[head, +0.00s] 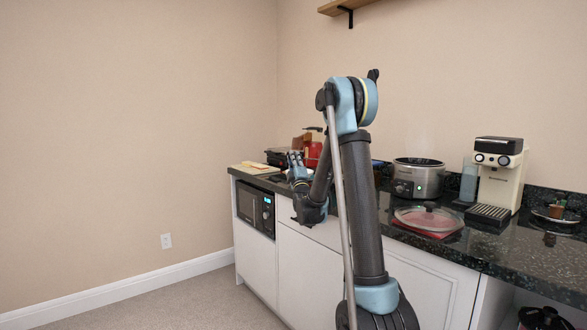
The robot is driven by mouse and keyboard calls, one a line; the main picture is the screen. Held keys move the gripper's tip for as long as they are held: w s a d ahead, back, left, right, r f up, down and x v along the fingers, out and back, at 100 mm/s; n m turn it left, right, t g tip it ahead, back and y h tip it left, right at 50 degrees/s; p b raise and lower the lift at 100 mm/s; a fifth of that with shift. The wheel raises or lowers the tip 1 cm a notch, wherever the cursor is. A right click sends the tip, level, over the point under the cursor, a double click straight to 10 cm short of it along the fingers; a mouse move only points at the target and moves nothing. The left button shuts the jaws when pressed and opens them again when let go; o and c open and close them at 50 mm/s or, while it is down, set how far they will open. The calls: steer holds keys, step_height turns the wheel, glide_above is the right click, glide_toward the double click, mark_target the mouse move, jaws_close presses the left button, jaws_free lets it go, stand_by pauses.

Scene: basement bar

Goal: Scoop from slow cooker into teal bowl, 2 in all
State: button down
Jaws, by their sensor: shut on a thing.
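The slow cooker (404,187) stands open on the dark counter, right of my arm, with a green light on its front. Its contents are hidden from this low angle. I cannot make out the teal bowl; a small blue edge shows left of the cooker, partly behind my arm. My gripper (293,161) is left of my upright arm, near the counter's front edge and well left of the cooker. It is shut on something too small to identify.
A glass lid (428,215) lies on a red mat in front of the cooker. A coffee machine (501,178) stands to the right. Red and dark items (312,154) crowd the counter behind my gripper. A microwave (255,208) sits below. Floor at left is clear.

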steer(key=r+m+h, duration=0.2)
steer(key=m, duration=0.1)
steer(key=shift+d+r, duration=0.25)
steer(key=shift+d, duration=0.05)
steer(key=w+d+r+m+g+h, duration=0.2)
steer(key=d+r+m, duration=0.4)
steer(key=m, duration=0.3)
steer(key=w+d+r+m+g+h, duration=0.2)
steer(key=d+r+m+g+h, duration=0.3)
steer(key=d+m, duration=0.4)
steer(key=shift+w+d+r+m+g+h, duration=0.3)
steer(key=shift+r+m+h, duration=0.1)
steer(key=shift+h, duration=0.2)
